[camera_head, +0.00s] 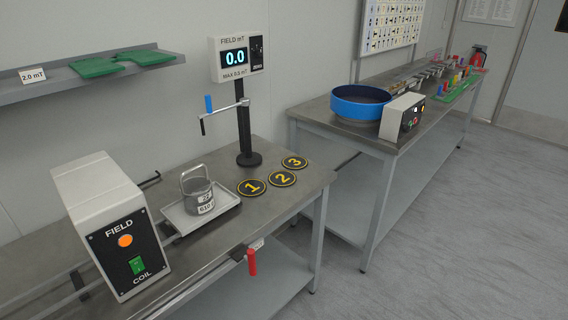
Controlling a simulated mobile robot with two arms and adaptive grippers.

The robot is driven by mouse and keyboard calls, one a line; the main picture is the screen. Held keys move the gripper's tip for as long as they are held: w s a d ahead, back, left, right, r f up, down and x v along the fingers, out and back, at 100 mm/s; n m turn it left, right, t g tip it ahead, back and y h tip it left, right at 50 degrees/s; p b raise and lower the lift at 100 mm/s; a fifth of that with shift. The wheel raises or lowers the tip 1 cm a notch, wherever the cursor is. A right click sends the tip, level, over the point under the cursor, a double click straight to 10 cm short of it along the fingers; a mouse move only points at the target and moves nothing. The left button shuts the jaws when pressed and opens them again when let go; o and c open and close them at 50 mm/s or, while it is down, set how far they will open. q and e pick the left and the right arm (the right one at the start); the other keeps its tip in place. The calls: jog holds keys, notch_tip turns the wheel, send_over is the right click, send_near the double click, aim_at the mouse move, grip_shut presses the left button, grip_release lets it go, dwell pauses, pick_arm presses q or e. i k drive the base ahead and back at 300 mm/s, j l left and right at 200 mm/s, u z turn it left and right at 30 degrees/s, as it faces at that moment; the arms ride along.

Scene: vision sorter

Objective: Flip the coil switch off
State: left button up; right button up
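The field coil box (115,225) stands at the left front of the near bench, a white housing with a black front panel marked FIELD and COIL. On the panel is an orange round lamp (125,240), which looks lit. Below it is the green coil switch (137,265); I cannot tell its position. The field meter (237,58) on a black post reads 0.0, with MAX 0.8 mT or similar printed below. Neither of my grippers shows in the head view.
A metal weight with a handle (198,192) sits on a small tray (173,217) right of the box. Numbered discs, including disc 1 (251,187), lie beyond. A red handle (251,262) projects from the bench front. A wall shelf (40,88) hangs above. Floor (450,230) at right is clear.

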aim_at(137, 264)
jog(key=u, duration=1.25)
